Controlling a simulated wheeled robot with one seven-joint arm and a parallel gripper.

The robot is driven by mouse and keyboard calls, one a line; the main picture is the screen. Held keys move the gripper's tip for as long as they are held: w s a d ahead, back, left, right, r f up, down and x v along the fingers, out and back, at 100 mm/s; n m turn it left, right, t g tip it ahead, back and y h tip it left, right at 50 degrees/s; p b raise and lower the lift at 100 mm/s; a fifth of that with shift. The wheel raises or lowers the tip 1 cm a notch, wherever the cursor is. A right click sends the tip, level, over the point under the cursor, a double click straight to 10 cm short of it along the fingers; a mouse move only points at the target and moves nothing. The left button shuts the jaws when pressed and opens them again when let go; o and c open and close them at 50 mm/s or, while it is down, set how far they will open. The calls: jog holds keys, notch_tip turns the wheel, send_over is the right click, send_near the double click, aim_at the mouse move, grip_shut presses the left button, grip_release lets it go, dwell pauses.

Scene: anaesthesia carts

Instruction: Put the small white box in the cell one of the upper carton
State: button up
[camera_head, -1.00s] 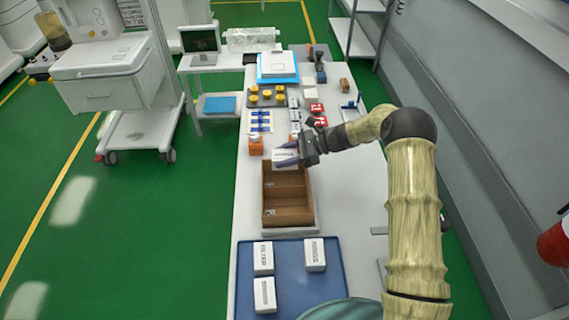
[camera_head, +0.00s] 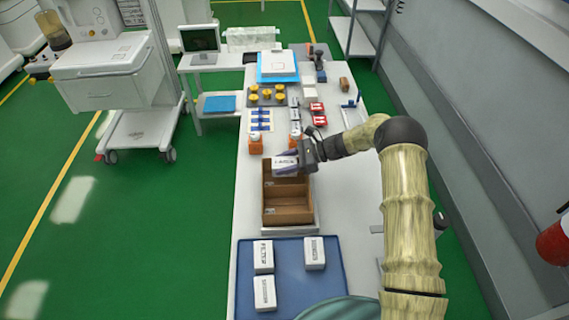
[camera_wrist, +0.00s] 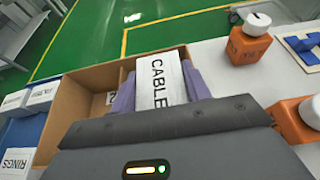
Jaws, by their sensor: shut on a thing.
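The small white box (camera_head: 285,167), lettered "CABLE" in the wrist view (camera_wrist: 158,80), is held between the purple fingers of my gripper (camera_head: 287,161). It is at the far end of the open brown carton (camera_head: 288,219), over or partly inside the far cell. How deep it sits I cannot tell. A divider splits the carton crosswise; the near cell looks empty. In the wrist view the carton (camera_wrist: 88,88) lies under and to the left of the box, and my gripper (camera_wrist: 160,88) is shut on it. The floor of the far cell is mostly hidden.
A blue tray (camera_head: 285,287) at the near end holds several white boxes (camera_head: 263,257). Orange blocks with white tops (camera_head: 255,144) stand just beyond the carton. Farther back are blue parts, yellow knobs and red items. The table's right side is mostly clear.

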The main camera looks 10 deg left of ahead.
jog(key=shift+s+d+f, duration=0.1)
jog(key=shift+s+f, duration=0.15)
jog(key=shift+f, duration=0.4)
jog(key=o, duration=0.8)
jog(key=shift+f, duration=0.15)
jog(key=shift+c, duration=0.2)
jog(key=shift+r+p, duration=0.5)
jog(key=shift+r, duration=0.25)
jog(key=b+v, duration=0.3)
jog(key=v, duration=0.9)
jog(key=shift+w+r, duration=0.2)
jog(key=shift+w, duration=0.1)
